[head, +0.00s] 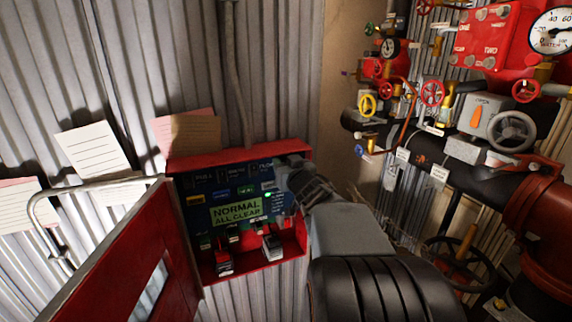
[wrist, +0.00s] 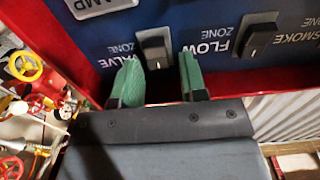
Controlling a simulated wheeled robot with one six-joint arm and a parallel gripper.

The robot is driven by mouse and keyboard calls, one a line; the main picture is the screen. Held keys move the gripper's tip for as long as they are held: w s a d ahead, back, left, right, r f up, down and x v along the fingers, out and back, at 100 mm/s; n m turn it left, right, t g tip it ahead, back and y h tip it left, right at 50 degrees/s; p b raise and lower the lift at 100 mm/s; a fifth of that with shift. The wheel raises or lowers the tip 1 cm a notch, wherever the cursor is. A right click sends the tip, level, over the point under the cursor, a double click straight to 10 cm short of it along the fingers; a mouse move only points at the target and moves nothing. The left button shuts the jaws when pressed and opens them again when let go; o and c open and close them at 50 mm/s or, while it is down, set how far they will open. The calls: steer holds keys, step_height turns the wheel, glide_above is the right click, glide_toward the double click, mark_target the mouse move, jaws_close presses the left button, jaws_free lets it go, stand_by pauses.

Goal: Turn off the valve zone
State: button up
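The valve zone switch (wrist: 156,50) is a dark rocker on a blue panel, next to its label in the wrist view. My gripper (wrist: 160,74) has two green fingers spread apart, one on each side of this switch, with nothing held between them. I cannot tell whether the fingertips touch the panel, or which way the rocker is set. The flow zone switch (wrist: 258,40) is to the right, outside the fingers. In the head view the red alarm box (head: 183,161) is open, and my arm hides the panel's right side. Its display (head: 236,211) reads NORMAL ALL CLEAR.
The box's red door (head: 105,265) stands open at the left, near a bent metal rail (head: 100,186). Red pipework with handwheels (head: 432,93) and a gauge (head: 551,31) crowds the right. Papers (head: 93,149) hang on the corrugated wall.

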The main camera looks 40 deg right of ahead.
jaws_close()
steer(key=t+b, duration=0.1)
steer(key=b, duration=0.5)
steer(key=f+t+b, duration=0.1)
steer(key=t+b, duration=0.1)
steer(key=b, duration=0.5)
steer(key=shift+s+f+t+h, duration=0.15)
steer(key=shift+t+h, duration=0.15)
steer(key=shift+h, duration=0.1)
steer(key=shift+r, duration=0.3)
steer(key=shift+o, duration=0.9)
jaws_free()
